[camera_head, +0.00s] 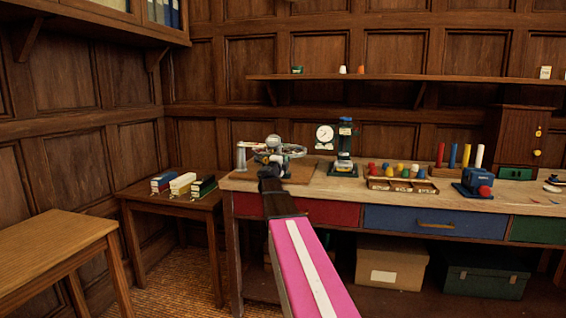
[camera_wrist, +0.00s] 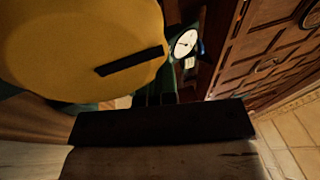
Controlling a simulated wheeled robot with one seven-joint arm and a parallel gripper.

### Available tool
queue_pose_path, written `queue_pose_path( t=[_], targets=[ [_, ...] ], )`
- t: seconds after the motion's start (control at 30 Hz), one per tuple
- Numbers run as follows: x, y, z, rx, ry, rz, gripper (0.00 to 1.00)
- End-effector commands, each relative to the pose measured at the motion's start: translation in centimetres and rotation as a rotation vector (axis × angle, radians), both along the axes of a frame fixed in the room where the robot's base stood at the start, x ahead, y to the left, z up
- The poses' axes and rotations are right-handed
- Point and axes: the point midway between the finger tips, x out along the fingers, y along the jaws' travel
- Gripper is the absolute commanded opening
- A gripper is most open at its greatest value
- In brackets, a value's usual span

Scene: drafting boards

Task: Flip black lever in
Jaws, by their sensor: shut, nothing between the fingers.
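In the wrist view a large yellow rounded surface (camera_wrist: 70,35) fills the upper left. A straight black bar (camera_wrist: 130,62) lies slantwise across it; it looks like the black lever, but its pivot is not clear. My gripper (camera_wrist: 165,97) is shut and empty, with its tips close below the bar's right end. I cannot tell whether they touch anything. In the head view my arm reaches to the left end of the workbench, up to a metal device with a wheel (camera_head: 285,150). My wrist hides part of that device, and the lever cannot be made out there.
A dial gauge stand (camera_head: 344,150) stands just right of the device and also shows in the wrist view (camera_wrist: 185,43). Further right are a tray of coloured pegs (camera_head: 402,185) and a blue machine (camera_head: 474,180). A side table (camera_head: 150,197) with books stands left.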

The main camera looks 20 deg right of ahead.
Motion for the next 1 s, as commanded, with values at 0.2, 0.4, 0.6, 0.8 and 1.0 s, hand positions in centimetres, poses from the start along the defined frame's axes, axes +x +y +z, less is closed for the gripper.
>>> queue_pose_path(
  t=[0.2,0.4,0.6,0.8,1.0],
  targets=[
    [0.5,-0.3,0.3,0.019,0.028,0.0,0.0],
    [1.0,-0.6,0.3,0.056,0.082,0.001,0.0],
    [1.4,-0.9,0.2,0.074,0.111,0.0,0.0],
    [1.8,-1.1,0.3,0.074,0.109,0.0,0.0],
    [2.0,-1.3,0.3,0.074,0.109,0.0,0.0]
  ],
)
